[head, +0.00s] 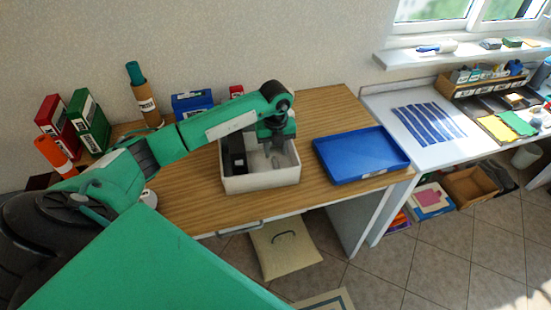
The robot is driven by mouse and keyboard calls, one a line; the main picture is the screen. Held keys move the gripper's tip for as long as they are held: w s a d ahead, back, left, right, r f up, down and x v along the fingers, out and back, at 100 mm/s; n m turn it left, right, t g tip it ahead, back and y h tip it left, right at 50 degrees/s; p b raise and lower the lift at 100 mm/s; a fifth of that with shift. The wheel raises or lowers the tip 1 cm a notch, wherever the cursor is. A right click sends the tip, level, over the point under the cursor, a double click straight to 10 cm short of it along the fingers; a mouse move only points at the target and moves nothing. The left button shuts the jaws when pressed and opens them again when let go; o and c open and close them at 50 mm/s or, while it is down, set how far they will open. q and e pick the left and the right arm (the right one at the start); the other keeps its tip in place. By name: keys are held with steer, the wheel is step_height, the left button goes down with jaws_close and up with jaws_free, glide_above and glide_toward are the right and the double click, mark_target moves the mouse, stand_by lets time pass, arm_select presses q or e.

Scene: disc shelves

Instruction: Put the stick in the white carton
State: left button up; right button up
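The white carton (262,183) stands open on the wooden desk, near its front edge. My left gripper (277,146) points down over the right part of the carton, its tip at or below the rim. Its fingers are too small and dark to tell whether they are open or shut, or hold anything. A dark object (238,153) lies inside the carton at the left. I cannot make out a stick for certain. My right gripper is not in view.
A blue tray (361,154) lies right of the carton. Red (58,123) and green (89,121) boxes, a brown tube (146,103) and a blue box (192,103) stand along the wall. A white table (432,151) with blue strips adjoins at the right.

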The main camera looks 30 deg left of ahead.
mark_target(276, 163)
arm_select(q)
step_height(276, 163, up, 8)
steer(key=b, duration=0.1)
stand_by(0.4)
